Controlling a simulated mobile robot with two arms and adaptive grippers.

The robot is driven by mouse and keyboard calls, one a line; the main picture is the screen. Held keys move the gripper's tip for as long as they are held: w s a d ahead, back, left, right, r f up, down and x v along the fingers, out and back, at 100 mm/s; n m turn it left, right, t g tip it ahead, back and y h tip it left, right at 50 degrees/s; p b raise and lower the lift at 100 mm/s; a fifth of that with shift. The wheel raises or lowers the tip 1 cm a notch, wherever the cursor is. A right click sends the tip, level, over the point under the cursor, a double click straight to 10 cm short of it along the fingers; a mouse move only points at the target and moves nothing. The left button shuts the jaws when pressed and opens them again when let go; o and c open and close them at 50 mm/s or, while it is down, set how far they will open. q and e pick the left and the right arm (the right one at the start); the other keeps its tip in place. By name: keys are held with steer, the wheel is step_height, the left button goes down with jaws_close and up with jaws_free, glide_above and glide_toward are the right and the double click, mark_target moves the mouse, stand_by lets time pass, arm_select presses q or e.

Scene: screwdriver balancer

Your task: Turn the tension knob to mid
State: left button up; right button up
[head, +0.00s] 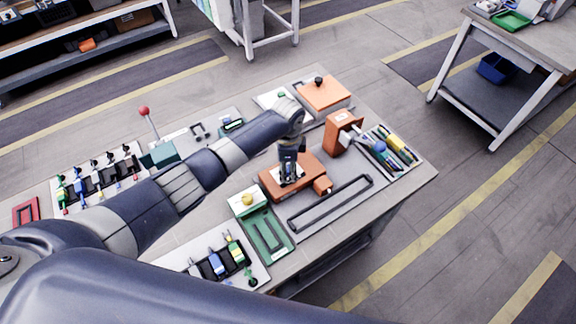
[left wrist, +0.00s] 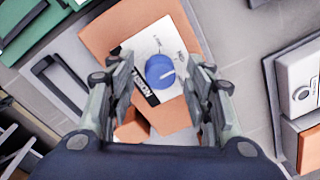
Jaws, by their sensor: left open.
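The tension knob (left wrist: 161,71) is a round blue knob with a white pointer line, in the middle of the left wrist view. It sits on a white label plate (left wrist: 141,52) on an orange housing (left wrist: 103,37). The pointer aims toward the right of that picture; the small scale lettering is too blurred to read. My left gripper (left wrist: 160,76) is open, with one finger on either side of the knob, apart from it in the picture. In the head view my left gripper (head: 290,173) hangs over the orange housing (head: 274,184) and hides the knob.

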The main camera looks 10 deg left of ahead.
mark_target(288, 171)
arm_select(q)
steer(key=shift+r, duration=0.1)
step_height(288, 171, up, 12)
steer(key=shift+s, duration=0.25)
stand_by(0.6)
